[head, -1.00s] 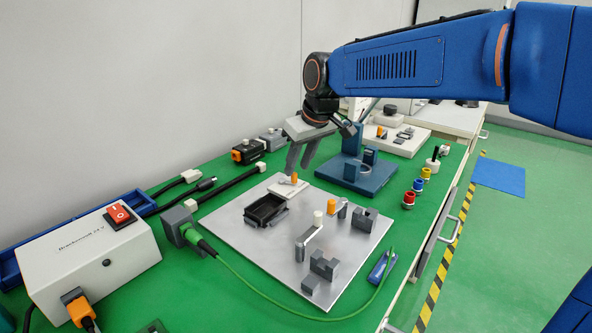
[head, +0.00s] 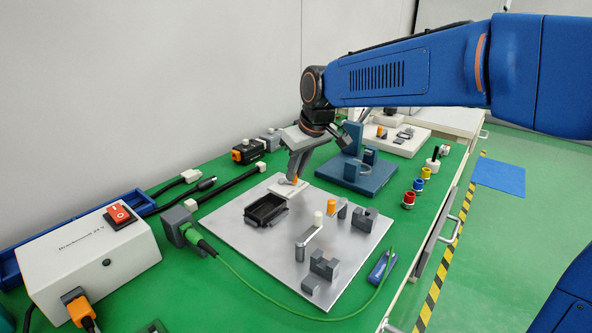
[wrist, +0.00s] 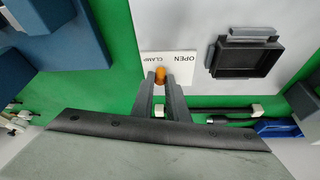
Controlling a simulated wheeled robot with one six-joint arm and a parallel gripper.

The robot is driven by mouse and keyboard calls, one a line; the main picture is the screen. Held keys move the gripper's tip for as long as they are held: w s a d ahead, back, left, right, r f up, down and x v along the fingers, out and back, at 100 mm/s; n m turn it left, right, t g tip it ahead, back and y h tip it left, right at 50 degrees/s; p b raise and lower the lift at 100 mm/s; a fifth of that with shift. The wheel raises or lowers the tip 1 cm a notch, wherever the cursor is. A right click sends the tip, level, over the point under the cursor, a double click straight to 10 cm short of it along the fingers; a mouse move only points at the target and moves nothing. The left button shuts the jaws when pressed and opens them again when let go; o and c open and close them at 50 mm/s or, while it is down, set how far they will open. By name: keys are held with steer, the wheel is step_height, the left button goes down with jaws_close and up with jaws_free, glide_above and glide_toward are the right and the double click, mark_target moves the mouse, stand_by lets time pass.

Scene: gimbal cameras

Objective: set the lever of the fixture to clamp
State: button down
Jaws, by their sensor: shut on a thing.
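The orange lever knob (head: 295,180) stands on a small white label plate (head: 284,190) at the far corner of the silver fixture plate (head: 240,223). In the wrist view the label plate (wrist: 182,66) reads OPEN and CLAMP, upside down. The knob (wrist: 159,76) shows just below the word CLAMP, with OPEN to its right. My gripper (head: 291,178) points down and is shut on the knob, with a fingertip on either side of it in the wrist view (wrist: 160,78). The fingers hide part of the lever, so its exact angle cannot be told.
A black open tray (head: 265,210) lies close in front of the label plate. A blue stand (head: 355,174) is close on the right.

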steer(key=shift+w+d+n+y, duration=0.1)
steer(key=shift+w+n+y, duration=0.2)
steer(key=shift+n, duration=0.6)
steer(key=c, duration=1.7)
jaws_free()
steer(key=v, duration=1.7)
steer(key=shift+w+d+r, duration=0.1)
steer(key=shift+w+r, duration=0.15)
steer(key=shift+r, duration=0.1)
